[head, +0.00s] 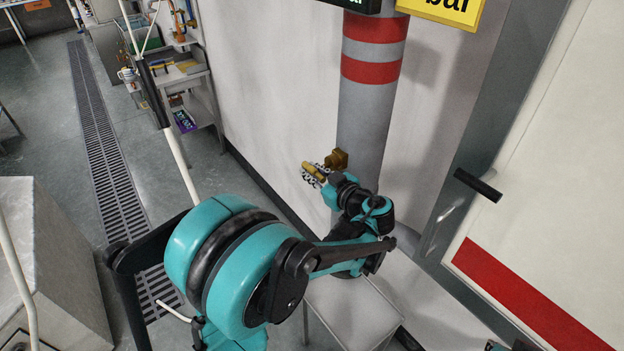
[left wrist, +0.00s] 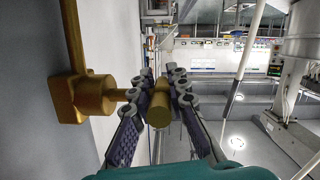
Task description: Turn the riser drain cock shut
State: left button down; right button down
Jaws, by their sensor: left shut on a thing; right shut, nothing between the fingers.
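The grey riser pipe (head: 362,115) with red bands stands against the white wall in the head view. The brass drain cock (head: 340,158) sticks out from its lower part. My left gripper (head: 313,174) is at the cock, its fingers closed around the brass handle (head: 314,171). In the left wrist view, the cock's body (left wrist: 88,97) is at the left, and a short stem runs from it to the handle (left wrist: 159,106). The handle lies between the ribbed fingers of my left gripper (left wrist: 163,78). My right gripper is outside both views.
A white cabinet door (head: 555,190) with a dark handle (head: 478,185) stands right of the riser. A grey box-like stand (head: 345,312) is below my left arm. A floor grating (head: 100,150) and a cluttered bench (head: 180,75) are at the left.

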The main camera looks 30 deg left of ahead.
aim_at(326, 182)
dwell(0.6)
pick_arm(q)
jog(key=c, duration=1.5)
grip_release()
jog(key=shift+o, duration=0.2)
jog(key=shift+d, duration=0.1)
jog(key=v, duration=1.2)
jog(key=shift+f, duration=0.1)
